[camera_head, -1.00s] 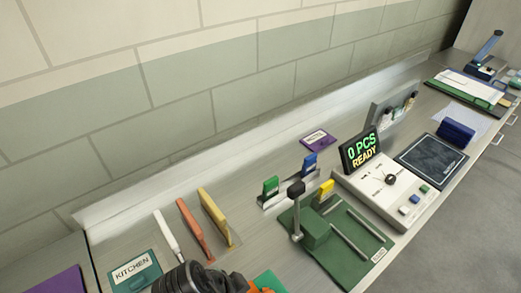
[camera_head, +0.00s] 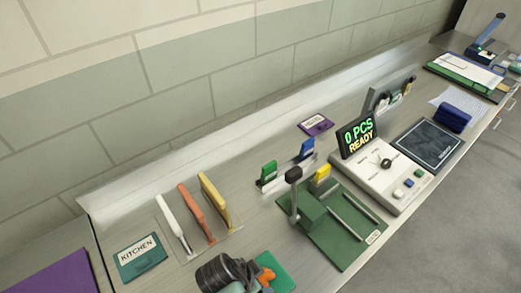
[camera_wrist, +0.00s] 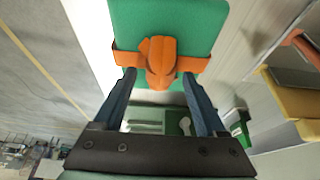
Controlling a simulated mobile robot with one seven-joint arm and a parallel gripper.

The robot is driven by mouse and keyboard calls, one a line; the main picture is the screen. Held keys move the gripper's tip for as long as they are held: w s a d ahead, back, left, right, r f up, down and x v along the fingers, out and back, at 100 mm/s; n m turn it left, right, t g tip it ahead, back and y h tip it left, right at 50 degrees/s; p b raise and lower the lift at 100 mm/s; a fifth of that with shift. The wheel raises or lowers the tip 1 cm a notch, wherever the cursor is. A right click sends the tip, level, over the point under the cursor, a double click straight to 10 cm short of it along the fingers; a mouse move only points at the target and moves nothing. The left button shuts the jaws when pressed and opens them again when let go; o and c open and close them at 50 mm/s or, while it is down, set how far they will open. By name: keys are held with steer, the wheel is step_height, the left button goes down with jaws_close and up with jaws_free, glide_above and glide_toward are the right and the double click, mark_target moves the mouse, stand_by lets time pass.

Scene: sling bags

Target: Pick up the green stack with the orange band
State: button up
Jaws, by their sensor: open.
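The green stack with the orange band (camera_wrist: 190,25) fills the top middle of the wrist view. The orange band (camera_wrist: 162,62) crosses it and bulges in a knot-like lump at the middle. In the head view the stack (camera_head: 281,281) shows partly at the bottom edge, with some orange next to my dark gripper. My gripper (camera_wrist: 159,78) is open, its two dark fingers apart on either side of the orange lump. Nothing is visibly held. I cannot tell whether the fingers touch the stack.
A teal KITCHEN card (camera_head: 139,258) and white, orange and yellow upright pieces stand left of the stack. A green bed with rails (camera_head: 345,240) stands to the right, with a counting device (camera_head: 385,178) reading "0 PCS READY" beyond. A wall (camera_head: 180,90) runs behind the counter.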

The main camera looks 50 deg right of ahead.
jaws_close()
stand_by(0.3)
steer(key=shift+r, duration=0.1)
stand_by(1.0)
